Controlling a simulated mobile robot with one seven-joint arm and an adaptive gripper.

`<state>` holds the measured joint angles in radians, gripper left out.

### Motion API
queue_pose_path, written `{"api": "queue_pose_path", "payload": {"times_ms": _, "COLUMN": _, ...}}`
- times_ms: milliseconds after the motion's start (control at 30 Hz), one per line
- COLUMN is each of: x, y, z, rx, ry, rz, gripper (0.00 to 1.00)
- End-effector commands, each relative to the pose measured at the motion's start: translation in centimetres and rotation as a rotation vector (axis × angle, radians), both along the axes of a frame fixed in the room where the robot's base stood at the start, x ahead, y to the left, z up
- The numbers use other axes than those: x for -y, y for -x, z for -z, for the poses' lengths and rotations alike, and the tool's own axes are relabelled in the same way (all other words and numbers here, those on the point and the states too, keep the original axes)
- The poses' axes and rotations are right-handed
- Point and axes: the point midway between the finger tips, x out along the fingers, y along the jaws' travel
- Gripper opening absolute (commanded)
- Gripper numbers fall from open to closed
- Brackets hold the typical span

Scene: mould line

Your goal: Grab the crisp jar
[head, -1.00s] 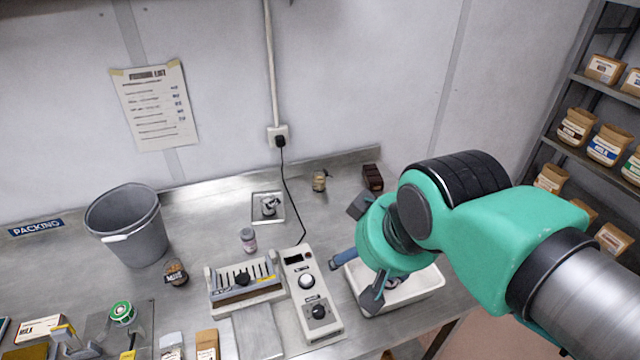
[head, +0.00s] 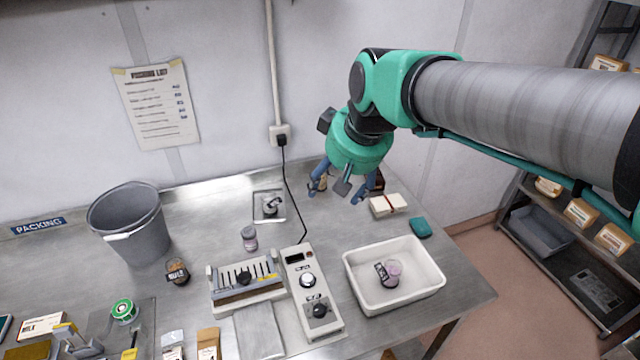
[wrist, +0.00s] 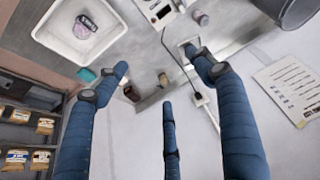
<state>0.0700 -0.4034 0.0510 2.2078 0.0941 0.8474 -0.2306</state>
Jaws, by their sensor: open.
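Several small jars stand on the steel bench; I cannot read which label says crisp. A small brown jar (head: 322,184) at the back is partly hidden by my gripper (head: 339,192). It also shows in the wrist view (wrist: 163,78), between my spread fingers. My gripper is open and empty above the back of the bench. A jar with a dark label (head: 177,272) stands by the bucket. A pale, pinkish jar (head: 249,238) is behind the slotted device. Another jar with a dark label and pinkish contents (head: 393,268) is in the white tray (head: 432,285).
A dark brown block (wrist: 131,93), a pale tied box (head: 390,206) and a teal item (head: 420,228) lie near my gripper. A control box (head: 308,285) with a cable, a small plate (head: 258,197) and a grey bucket (head: 130,225) stand left. Shelves are right.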

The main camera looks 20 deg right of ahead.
Motion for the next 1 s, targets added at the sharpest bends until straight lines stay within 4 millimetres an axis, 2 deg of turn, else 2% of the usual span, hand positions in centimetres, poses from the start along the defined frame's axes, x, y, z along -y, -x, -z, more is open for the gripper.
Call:
{"api": "queue_pose_path", "payload": {"times_ms": 100, "x": 0.6, "y": -3.5, "z": 0.3, "rx": -0.011, "ry": -0.001, "rz": -0.019, "gripper": 0.69}}
{"api": "queue_pose_path", "payload": {"times_ms": 467, "x": 2.9, "y": -13.9, "z": 2.1, "rx": -0.029, "ry": 0.001, "rz": -0.077, "gripper": 0.69}}
{"api": "queue_pose_path", "payload": {"times_ms": 733, "x": 5.2, "y": -21.5, "z": 5.2, "rx": -0.039, "ry": 0.002, "rz": -0.120, "gripper": 0.69}}
{"api": "queue_pose_path", "payload": {"times_ms": 1000, "x": 8.0, "y": -28.7, "z": 9.7, "rx": -0.047, "ry": 0.002, "rz": -0.162, "gripper": 0.69}}
